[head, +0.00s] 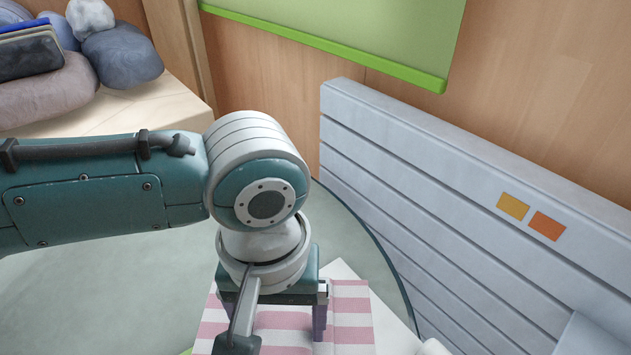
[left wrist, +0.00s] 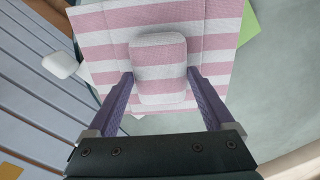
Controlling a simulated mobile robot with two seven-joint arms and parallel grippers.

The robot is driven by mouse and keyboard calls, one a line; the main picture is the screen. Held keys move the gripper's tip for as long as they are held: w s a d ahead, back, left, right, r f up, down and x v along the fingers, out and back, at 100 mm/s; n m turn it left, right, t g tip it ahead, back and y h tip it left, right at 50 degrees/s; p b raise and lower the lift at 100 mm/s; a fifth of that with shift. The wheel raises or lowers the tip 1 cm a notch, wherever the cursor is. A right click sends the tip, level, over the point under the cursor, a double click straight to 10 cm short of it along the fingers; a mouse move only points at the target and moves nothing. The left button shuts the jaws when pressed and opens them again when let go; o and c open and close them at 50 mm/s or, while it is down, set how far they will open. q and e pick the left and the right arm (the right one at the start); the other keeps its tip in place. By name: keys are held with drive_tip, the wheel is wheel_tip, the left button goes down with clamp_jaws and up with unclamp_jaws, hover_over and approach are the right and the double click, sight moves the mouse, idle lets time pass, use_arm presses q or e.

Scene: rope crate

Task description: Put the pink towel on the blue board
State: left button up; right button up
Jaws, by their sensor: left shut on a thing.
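The pink towel (head: 350,325), striped pink and white, is in the lower middle of the head view, partly hidden by my left arm. It fills the upper middle of the left wrist view (left wrist: 215,40). My left gripper (left wrist: 159,75) is shut on a raised, rounded part of the towel, with a purple finger on each side. In the head view the left gripper (head: 270,315) points down over the towel. I cannot make out a blue board for certain. My right gripper is not in view.
A light blue-grey slatted panel (head: 400,165) with two coloured squares stands at the right. A green board (head: 350,30) hangs on the wooden wall. Rounded stones (head: 122,55) lie at the upper left. A small white object (left wrist: 60,65) is beside the towel.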

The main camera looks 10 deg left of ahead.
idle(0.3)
use_arm(q)
drive_tip(key=shift+r+p, duration=0.1)
drive_tip(key=shift+p, duration=0.25)
drive_tip(key=shift+s+f, duration=0.1)
drive_tip(key=shift+f, duration=0.3)
drive_tip(key=shift+f+b, duration=1.95)
drive_tip(key=shift+f, duration=0.8)
drive_tip(key=shift+f+b, duration=0.35)
drive_tip(key=shift+f, duration=0.15)
drive_tip(key=o, duration=1.5)
drive_tip(key=shift+c, duration=0.2)
wheel_tip(320, 180, up, 9)
drive_tip(key=p, duration=0.3)
drive_tip(key=shift+p, duration=0.35)
drive_tip(key=shift+r, duration=0.5)
